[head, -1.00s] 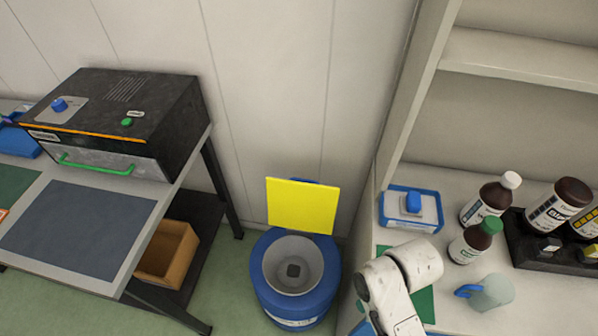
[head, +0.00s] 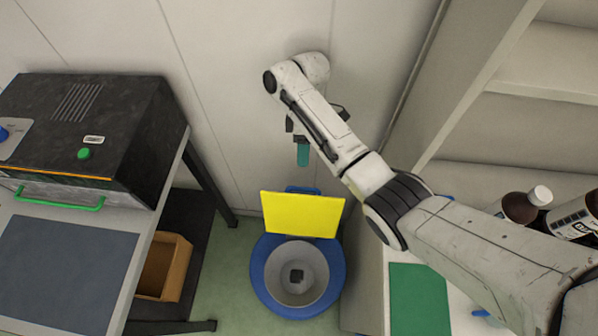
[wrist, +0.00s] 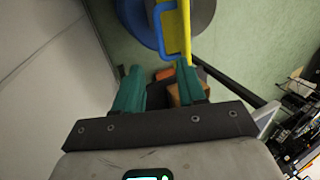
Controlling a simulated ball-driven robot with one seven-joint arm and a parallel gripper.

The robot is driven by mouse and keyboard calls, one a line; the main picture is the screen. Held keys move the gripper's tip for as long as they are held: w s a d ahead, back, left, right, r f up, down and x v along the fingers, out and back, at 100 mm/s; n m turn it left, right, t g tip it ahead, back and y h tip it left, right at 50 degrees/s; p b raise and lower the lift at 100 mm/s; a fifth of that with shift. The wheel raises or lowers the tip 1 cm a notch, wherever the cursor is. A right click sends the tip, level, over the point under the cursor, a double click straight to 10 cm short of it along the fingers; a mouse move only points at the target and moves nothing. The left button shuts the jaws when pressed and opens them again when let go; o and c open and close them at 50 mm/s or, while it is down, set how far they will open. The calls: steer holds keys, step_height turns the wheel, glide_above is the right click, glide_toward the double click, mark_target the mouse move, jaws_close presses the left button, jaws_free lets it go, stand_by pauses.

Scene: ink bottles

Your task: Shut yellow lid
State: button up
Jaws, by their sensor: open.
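The yellow lid (head: 302,214) stands raised, tilted up at the back of a round blue bin (head: 262,285) with a grey inner funnel, on the floor. In the wrist view the lid shows nearly edge-on (wrist: 175,28), with a blue bracket (wrist: 163,25) at its back. My gripper (head: 303,155) hangs above and behind the lid, near the wall, apart from it. Its green fingers (wrist: 160,88) are spread with nothing between them.
A bench with a black oven (head: 90,130) stands at left, and a cardboard box (head: 165,268) sits under it. A shelf unit with brown bottles (head: 525,205) and a green mat (head: 420,300) is at right. The wall (head: 230,90) is close behind the bin.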

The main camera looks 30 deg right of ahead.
steer(key=b+x, duration=0.2)
steer(key=x, duration=0.8)
steer(key=shift+f, duration=0.25)
steer(key=shift+a, duration=0.1)
steer(key=shift+c, duration=0.3)
jaws_close()
